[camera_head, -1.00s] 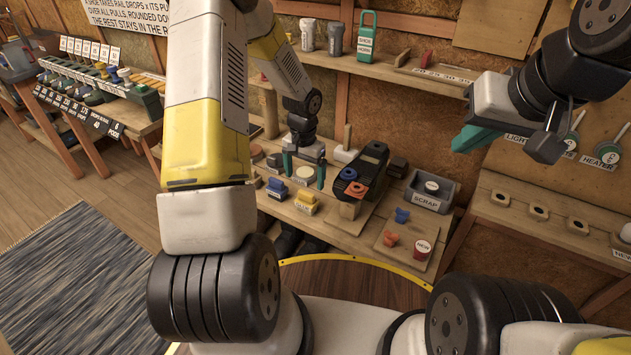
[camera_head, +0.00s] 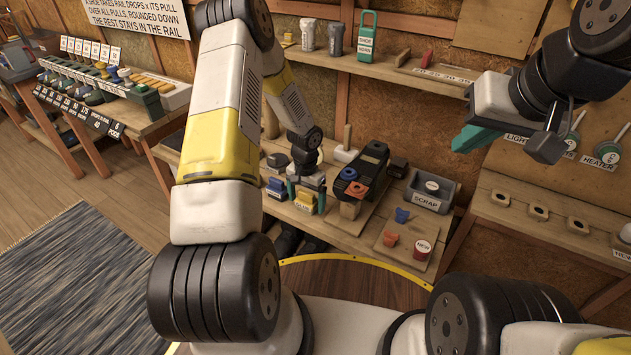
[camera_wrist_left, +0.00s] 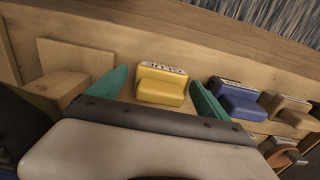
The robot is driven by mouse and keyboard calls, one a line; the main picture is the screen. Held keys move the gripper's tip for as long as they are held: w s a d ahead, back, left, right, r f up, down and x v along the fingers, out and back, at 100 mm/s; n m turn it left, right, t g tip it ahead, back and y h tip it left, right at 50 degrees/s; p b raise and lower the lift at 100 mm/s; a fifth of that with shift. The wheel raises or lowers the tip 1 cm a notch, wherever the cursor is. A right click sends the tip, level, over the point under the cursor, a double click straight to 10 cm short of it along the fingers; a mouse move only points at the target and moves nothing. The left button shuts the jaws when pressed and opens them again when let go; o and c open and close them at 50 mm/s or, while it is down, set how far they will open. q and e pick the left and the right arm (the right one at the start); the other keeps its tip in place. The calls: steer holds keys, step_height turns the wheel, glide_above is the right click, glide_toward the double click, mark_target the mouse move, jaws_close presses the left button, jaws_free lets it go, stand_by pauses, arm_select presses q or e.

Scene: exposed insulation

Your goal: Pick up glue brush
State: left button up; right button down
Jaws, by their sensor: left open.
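The glue brush is a yellow block with a raised grip and a white label that seems to read GLUE. It sits on the wooden bench in the head view (camera_head: 304,203). In the left wrist view the yellow brush (camera_wrist_left: 161,86) lies between the two teal fingers of my left gripper (camera_wrist_left: 158,77), with a gap on each side. My left gripper (camera_head: 306,190) is open, low over the brush in the head view, and partly covers it. My right gripper (camera_head: 472,139) hangs far to the right, away from the bench top; its finger gap is not clear.
A blue block (camera_head: 276,187) stands beside the brush, also in the left wrist view (camera_wrist_left: 237,100), with a brown block (camera_wrist_left: 286,108) beyond it. A black machine (camera_head: 364,168) stands right of the left gripper. A SCRAP bin (camera_head: 430,192) is further right.

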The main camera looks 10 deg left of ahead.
mark_target(307, 194)
arm_select(q)
steer(key=c, duration=1.7)
steer(key=shift+r, duration=0.9)
steer(key=shift+s+d+r, duration=0.1)
steer(key=shift+s+r, duration=0.1)
steer(key=shift+r, duration=0.3)
steer(key=shift+s+d+r, duration=0.1)
steer(key=shift+s+r, duration=0.1)
steer(key=shift+r, duration=0.3)
steer(key=s+d, duration=0.1)
steer(key=s, duration=0.4)
steer(key=s+d+r, duration=0.1)
steer(key=s, duration=0.3)
steer(key=s+d, duration=0.2)
steer(key=s, duration=0.3)
steer(key=shift+s+r, duration=0.15)
steer(key=shift+s, duration=0.15)
steer(key=o, duration=0.9)
steer(key=c, duration=0.5)
